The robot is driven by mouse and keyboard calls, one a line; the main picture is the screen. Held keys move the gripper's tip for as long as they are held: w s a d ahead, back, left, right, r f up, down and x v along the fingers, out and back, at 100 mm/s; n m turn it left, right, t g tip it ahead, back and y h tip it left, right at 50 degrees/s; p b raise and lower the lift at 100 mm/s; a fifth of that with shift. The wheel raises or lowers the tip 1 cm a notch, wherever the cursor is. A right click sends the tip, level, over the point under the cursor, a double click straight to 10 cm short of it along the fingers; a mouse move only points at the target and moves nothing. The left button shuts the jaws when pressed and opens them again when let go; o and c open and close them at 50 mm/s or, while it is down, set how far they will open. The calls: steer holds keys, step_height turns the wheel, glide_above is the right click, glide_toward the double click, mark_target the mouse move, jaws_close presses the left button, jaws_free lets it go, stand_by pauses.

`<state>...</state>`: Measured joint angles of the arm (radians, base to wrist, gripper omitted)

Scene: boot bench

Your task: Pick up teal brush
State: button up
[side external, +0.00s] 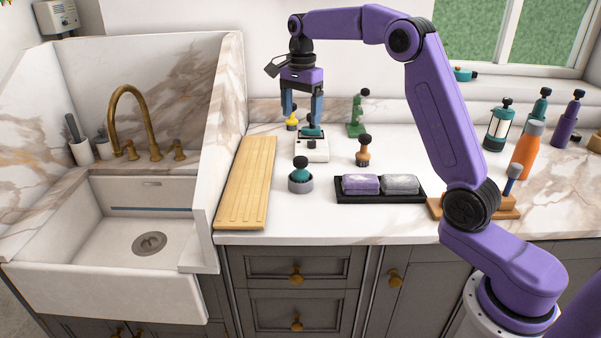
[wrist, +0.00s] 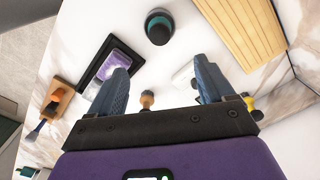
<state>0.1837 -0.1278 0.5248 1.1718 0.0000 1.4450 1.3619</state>
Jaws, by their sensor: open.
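A teal brush with a black knob (side external: 300,173) sits in a round grey holder on the counter; the same piece shows at the top of the wrist view (wrist: 158,25). A second small teal item with a dark knob (side external: 313,132) rests on a white block (side external: 312,150) farther back; I cannot tell which is the task's brush. My gripper (side external: 302,112) points down, open and empty, above and behind the white block. In the wrist view its fingers (wrist: 163,75) are wide apart, with part of the white block between them; the second teal item is not clearly seen there.
A wooden board (side external: 247,185) lies left, beside the sink (side external: 110,240). A black tray (side external: 380,198) with purple and grey blocks is right of the grey holder. A brown brush (side external: 363,152), a green item (side external: 356,118) and a yellow item (side external: 291,122) stand nearby. Bottles stand far right.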

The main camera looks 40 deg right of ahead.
mark_target(301, 157)
step_height(301, 157, down, 17)
steer(key=shift+r, duration=0.15)
stand_by(0.5)
steer(key=shift+c, duration=0.4)
steer(key=c, duration=1.1)
steer(key=shift+o, duration=0.2)
steer(key=shift+r, duration=0.1)
